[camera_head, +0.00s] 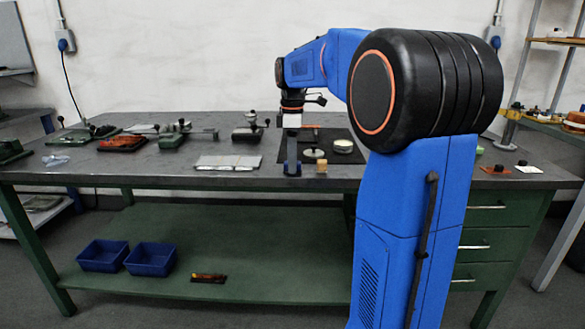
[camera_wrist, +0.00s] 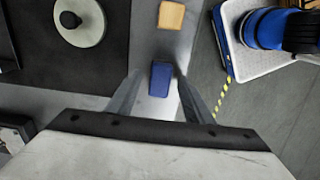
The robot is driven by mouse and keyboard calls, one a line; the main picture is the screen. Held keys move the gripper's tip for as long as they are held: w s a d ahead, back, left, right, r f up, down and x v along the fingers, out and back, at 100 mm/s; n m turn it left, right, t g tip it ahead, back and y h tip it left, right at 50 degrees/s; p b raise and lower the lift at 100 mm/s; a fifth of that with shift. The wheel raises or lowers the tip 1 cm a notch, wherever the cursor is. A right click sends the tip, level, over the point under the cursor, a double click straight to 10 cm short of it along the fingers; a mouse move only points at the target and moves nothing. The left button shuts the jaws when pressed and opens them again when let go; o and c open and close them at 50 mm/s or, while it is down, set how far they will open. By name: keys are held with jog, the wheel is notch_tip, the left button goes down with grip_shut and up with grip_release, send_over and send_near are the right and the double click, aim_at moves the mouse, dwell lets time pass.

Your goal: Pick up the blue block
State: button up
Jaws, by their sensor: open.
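In the wrist view the small blue block (camera_wrist: 160,79) lies on the grey bench top, near its edge. My gripper (camera_wrist: 158,73) is open above it, with one finger on each side of the block in the picture. I cannot tell how far the fingertips are above the bench. In the head view my gripper (camera_head: 292,160) points down over the front part of the bench. There the blue block cannot be made out apart from the gripper.
A tan wooden block (camera_wrist: 171,15) lies close to the blue block. A black mat (camera_wrist: 35,50) bears a round pale disc with a dark knob (camera_wrist: 80,21). Metal plates (camera_head: 228,162) lie left of my gripper on the bench (camera_head: 150,176). Blue bins (camera_head: 103,256) stand on the lower shelf.

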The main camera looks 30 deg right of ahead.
jog(key=c, duration=1.1)
jog(key=shift+c, duration=0.2)
notch_tip(320, 180, up, 10)
jog(key=shift+o, duration=0.6)
